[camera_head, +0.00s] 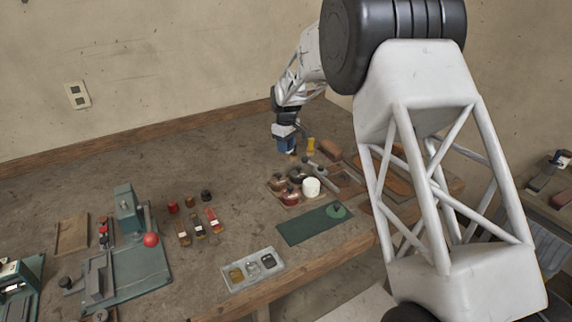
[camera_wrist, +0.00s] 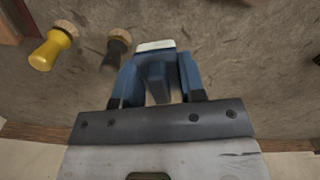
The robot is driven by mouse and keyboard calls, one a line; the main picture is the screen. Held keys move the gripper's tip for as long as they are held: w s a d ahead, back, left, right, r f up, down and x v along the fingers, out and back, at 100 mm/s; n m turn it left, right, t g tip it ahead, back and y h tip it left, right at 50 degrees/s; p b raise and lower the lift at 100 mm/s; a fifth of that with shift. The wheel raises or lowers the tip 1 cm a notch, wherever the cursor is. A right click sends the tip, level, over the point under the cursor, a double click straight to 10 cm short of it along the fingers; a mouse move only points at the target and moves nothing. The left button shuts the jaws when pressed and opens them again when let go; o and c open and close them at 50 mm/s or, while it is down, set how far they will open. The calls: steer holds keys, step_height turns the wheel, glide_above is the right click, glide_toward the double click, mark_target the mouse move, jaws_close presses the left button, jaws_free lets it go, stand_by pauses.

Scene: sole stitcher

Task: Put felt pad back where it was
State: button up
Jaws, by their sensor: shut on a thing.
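My gripper (camera_head: 286,147) is over the back part of the bench, beyond the tray of jars. In the head view I cannot make the piece out. The bench surface shows behind it in the wrist view; I cannot tell how high it is held.
A yellow-handled tool (camera_wrist: 48,49) and a dark one with a tan end (camera_wrist: 117,47) stand left of my fingers. A tray with jars (camera_head: 284,196), a green mat (camera_head: 300,228) and a teal press (camera_head: 130,260) are nearer the front. Bench left of my gripper is clear.

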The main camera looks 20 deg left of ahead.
mark_target(286, 168)
steer(key=shift+f, duration=1.3)
steer(key=shift+f, duration=2.5)
steer(key=shift+f, duration=0.15)
steer(key=o, duration=0.9)
step_height(286, 168, up, 12)
steer(key=shift+r, duration=0.15)
